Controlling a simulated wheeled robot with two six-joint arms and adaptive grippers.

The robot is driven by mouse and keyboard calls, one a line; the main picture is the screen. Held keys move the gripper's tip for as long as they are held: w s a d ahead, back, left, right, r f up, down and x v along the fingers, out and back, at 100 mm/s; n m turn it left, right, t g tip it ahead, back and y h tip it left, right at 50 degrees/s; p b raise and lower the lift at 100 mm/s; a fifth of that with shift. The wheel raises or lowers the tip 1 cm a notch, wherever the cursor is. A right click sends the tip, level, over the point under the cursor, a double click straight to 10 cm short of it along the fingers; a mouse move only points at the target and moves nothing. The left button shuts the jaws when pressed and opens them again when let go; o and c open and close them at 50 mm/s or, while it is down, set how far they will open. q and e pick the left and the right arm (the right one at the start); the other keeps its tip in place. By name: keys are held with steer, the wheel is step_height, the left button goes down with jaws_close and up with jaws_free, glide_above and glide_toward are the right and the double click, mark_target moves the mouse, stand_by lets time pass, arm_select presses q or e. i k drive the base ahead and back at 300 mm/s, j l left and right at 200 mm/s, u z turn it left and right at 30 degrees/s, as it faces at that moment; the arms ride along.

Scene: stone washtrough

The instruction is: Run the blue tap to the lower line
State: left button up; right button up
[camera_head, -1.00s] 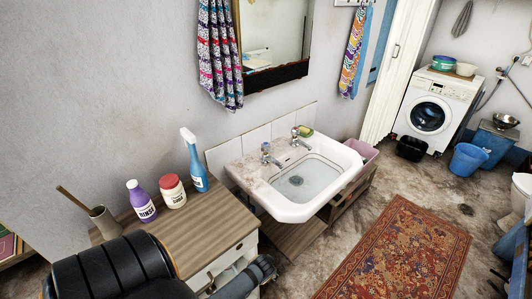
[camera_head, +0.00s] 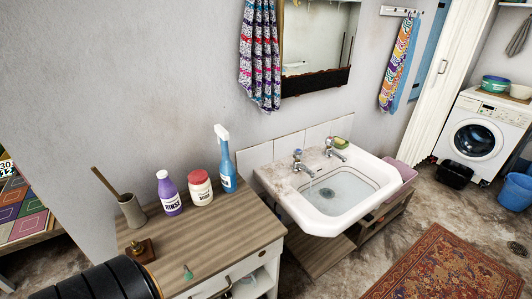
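The white washbasin (camera_head: 312,220) stands against the wall, right of the wooden cabinet. The left tap (camera_head: 303,166) has a small bluish mark on top. The right tap (camera_head: 334,150) stands farther along the back rim. The bowl looks pale blue-grey inside, with a dark drain (camera_head: 327,193) at the bottom. A faint pale streak shows below the left tap's spout; I cannot tell for sure whether it is running water. Part of my arm shows at the bottom left, but neither gripper's fingertips are in view.
A purple rinse bottle (camera_head: 169,193), a white soap jar with red lid (camera_head: 201,188) and a blue spray bottle (camera_head: 226,160) stand on the cabinet (camera_head: 215,235). A brush holder (camera_head: 131,211) is at its left. A patterned rug (camera_head: 440,265) covers the floor at right.

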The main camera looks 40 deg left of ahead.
mark_target(298, 153)
steer(key=i+l+u, duration=0.25)
steer(key=u, duration=0.15)
steer(key=i+l+u, duration=0.2)
steer(key=l+u, duration=0.15)
steer(key=i+l+u, duration=0.15)
steer(key=l+u, duration=0.25)
